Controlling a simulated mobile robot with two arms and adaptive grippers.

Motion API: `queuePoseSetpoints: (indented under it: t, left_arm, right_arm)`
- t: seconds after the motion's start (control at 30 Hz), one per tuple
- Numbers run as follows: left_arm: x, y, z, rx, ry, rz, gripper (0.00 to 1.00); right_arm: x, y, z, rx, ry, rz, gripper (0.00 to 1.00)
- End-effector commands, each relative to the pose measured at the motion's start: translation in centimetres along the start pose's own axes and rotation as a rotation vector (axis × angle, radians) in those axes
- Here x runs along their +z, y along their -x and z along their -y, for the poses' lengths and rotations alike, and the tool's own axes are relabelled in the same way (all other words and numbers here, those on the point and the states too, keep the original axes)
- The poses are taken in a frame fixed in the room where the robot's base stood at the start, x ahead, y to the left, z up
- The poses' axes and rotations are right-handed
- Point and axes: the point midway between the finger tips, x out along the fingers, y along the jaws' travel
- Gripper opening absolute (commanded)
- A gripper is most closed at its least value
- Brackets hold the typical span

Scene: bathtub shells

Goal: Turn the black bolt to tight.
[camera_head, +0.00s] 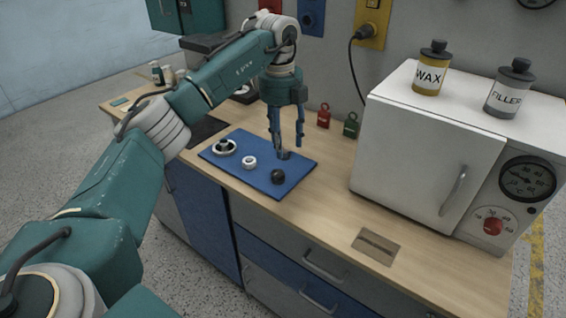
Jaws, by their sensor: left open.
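A blue mat (233,170) lies on the wooden workbench. Two small dark pieces stand on it: a round black one (278,177) near the front right and a dark one (284,155) at the back right. Either could be the black bolt; I cannot tell which. A white ring-shaped piece (249,162) and a pale disc with a dark top (224,147) are to the left. My left gripper (287,148) points down, open, with its fingertips just over or around the back dark piece; contact is unclear. My right gripper is out of view.
A white oven-like cabinet (422,150) with a dial stands on the right, bearing a WAX bottle (430,70) and a FILLER bottle (508,88). The worktop (325,200) right of the mat is mostly clear.

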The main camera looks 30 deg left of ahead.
Motion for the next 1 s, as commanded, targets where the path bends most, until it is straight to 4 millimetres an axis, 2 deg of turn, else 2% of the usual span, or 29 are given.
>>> queuePoseSetpoints:
  t: [0.03,0.17,0.7,1.0]
  left_arm:
    - [0.5,0.6,-1.1,0.027,0.025,0.006,0.48]
    - [0.7,0.3,-2.0,0.055,0.047,0.008,0.48]
    - [0.6,-8.6,-2.3,0.051,0.042,0.006,0.48]
    - [0.7,-9.9,-2.3,0.048,0.040,0.008,0.48]
  right_arm:
    - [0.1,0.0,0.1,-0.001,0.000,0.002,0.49]
    - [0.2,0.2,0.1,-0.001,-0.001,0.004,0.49]
    - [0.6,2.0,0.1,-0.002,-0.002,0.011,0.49]
    - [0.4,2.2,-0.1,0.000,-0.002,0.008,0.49]
